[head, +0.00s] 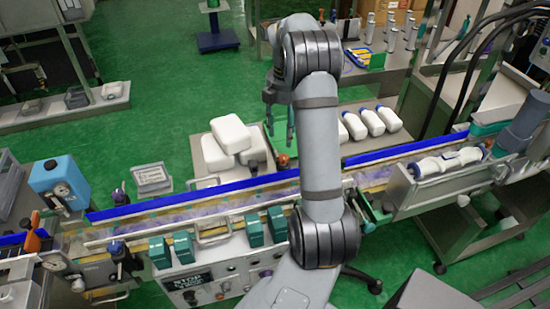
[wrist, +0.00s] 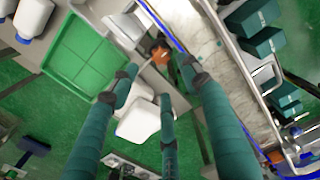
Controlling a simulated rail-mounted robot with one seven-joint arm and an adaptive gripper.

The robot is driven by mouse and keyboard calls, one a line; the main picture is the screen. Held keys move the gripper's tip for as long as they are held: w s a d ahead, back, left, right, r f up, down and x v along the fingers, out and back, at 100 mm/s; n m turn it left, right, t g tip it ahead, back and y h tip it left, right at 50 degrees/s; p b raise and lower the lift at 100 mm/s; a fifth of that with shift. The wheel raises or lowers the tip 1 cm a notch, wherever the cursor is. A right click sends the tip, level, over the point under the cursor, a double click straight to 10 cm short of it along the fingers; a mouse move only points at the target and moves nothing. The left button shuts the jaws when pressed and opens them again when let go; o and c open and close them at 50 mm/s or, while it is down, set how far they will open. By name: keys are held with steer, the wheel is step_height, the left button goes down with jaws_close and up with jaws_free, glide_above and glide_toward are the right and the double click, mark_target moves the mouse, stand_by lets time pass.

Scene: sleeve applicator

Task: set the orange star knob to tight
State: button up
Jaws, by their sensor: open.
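A small orange knob (head: 282,160) sits at the far edge of the conveyor, just left of my arm in the head view. In the wrist view the orange knob (wrist: 160,53) shows near the top middle, beyond my fingertips. Its setting and any marks are too small to read. My gripper (head: 279,132) hangs pointing down above the far side of the conveyor. In the wrist view its teal fingers are spread, and the gripper (wrist: 158,82) holds nothing. The knob appears apart from the fingers.
White containers (head: 228,140) stand behind the conveyor, left of the gripper. White bottles (head: 370,122) lie to its right. A blue guide rail (head: 150,208) runs along the conveyor. A green tray (wrist: 83,55) lies left of the knob in the wrist view. Teal boxes (head: 255,230) stand along the near side.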

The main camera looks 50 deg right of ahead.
mark_target(283, 157)
step_height(283, 157, down, 10)
steer(key=shift+r, duration=0.25)
steer(key=c, duration=0.3)
steer(key=c, duration=0.8)
steer(key=shift+c, duration=0.2)
